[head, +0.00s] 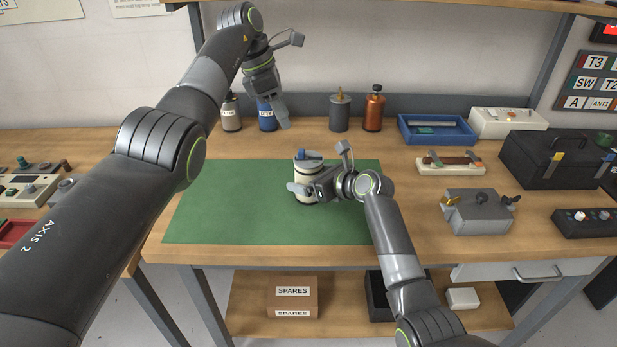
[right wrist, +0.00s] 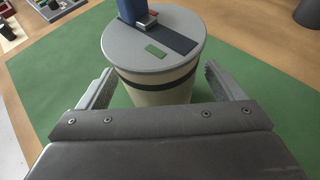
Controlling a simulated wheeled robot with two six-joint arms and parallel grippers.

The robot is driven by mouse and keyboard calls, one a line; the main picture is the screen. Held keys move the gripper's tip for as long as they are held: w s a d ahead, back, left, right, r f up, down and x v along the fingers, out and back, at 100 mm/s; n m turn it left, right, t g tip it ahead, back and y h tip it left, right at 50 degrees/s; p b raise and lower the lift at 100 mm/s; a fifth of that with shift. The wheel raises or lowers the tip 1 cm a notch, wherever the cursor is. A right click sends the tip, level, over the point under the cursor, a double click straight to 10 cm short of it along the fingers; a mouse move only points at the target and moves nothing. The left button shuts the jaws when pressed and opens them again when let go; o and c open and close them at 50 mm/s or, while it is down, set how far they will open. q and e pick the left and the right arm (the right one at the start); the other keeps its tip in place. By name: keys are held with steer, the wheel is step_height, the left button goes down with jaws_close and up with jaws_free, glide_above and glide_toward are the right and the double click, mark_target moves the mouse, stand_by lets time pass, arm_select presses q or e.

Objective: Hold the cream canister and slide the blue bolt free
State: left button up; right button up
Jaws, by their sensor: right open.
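The cream canister (head: 305,168) stands upright on the green mat (head: 225,205); it also shows in the right wrist view (right wrist: 150,92), with a grey lid and a dark band. The blue bolt (head: 309,155) is on top of the lid; its blue part (right wrist: 130,9) is cut off by the upper edge of the right wrist view, above a dark strip. My right gripper (right wrist: 158,85) is open, with its fingers on either side of the canister; contact is unclear. My left gripper (head: 278,108) is raised behind the mat, in front of a blue bottle; its finger opening is unclear.
Several bottles stand at the back, including an orange-brown one (head: 374,108). To the right are a blue tray (head: 407,138), a grey box with clamps (head: 478,215) and a black case (head: 545,165). The mat is clear left of the canister.

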steer(key=shift+w+a+f, duration=0.25)
steer(key=shift+w+a, duration=0.15)
steer(key=c, duration=1.3)
